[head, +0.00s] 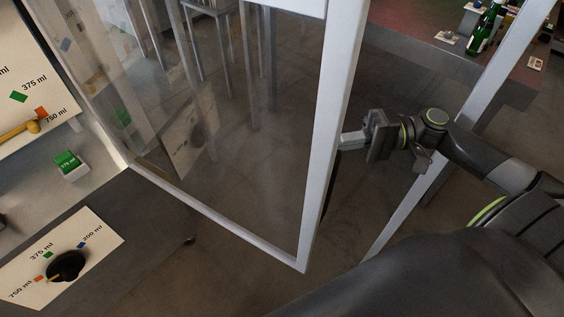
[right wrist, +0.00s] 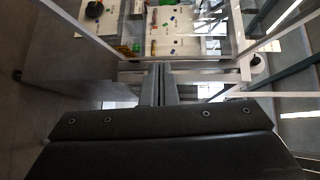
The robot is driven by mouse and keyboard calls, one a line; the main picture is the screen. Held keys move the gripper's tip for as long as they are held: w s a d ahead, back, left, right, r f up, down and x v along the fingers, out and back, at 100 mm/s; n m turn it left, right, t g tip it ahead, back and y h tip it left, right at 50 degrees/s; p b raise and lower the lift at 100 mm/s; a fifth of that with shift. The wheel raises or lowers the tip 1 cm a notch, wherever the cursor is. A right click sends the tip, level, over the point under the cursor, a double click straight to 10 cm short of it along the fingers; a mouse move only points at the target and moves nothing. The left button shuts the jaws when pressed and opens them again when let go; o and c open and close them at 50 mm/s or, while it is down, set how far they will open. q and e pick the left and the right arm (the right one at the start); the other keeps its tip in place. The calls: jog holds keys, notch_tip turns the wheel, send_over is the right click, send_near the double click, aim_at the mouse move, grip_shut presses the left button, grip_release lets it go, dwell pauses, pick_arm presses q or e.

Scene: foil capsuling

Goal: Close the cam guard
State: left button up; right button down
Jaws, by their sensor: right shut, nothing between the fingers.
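The cam guard (head: 215,130), a clear panel in a pale frame, stands swung out from the machine at the left. Its free edge post (head: 325,150) is near the middle of the head view. My right gripper (head: 345,141) is shut and empty, its tips at the outer side of that post; I cannot tell whether they touch. In the right wrist view, the closed fingers (right wrist: 158,84) point at a pale frame bar (right wrist: 205,76). A dark strip, perhaps a handle, shows partly behind the post. My left gripper is not in view.
A black knob (head: 66,265) sits on a marked plate (head: 98,238) at lower left. Green bottles (head: 485,25) stand on a far table. Open floor lies beyond the guard.

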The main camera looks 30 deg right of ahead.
jog(key=s+a+r+p, duration=0.1)
jog(key=a+r, duration=0.1)
jog(key=a, duration=0.5)
jog(key=s+a+r+g+y+p, duration=0.1)
jog(key=a+p, duration=0.1)
jog(key=a, duration=0.5)
jog(key=shift+s+a+r+n+g, duration=0.2)
jog(key=shift+a+r+n+g, duration=0.1)
jog(key=shift+r+n, duration=0.1)
dwell(0.4)
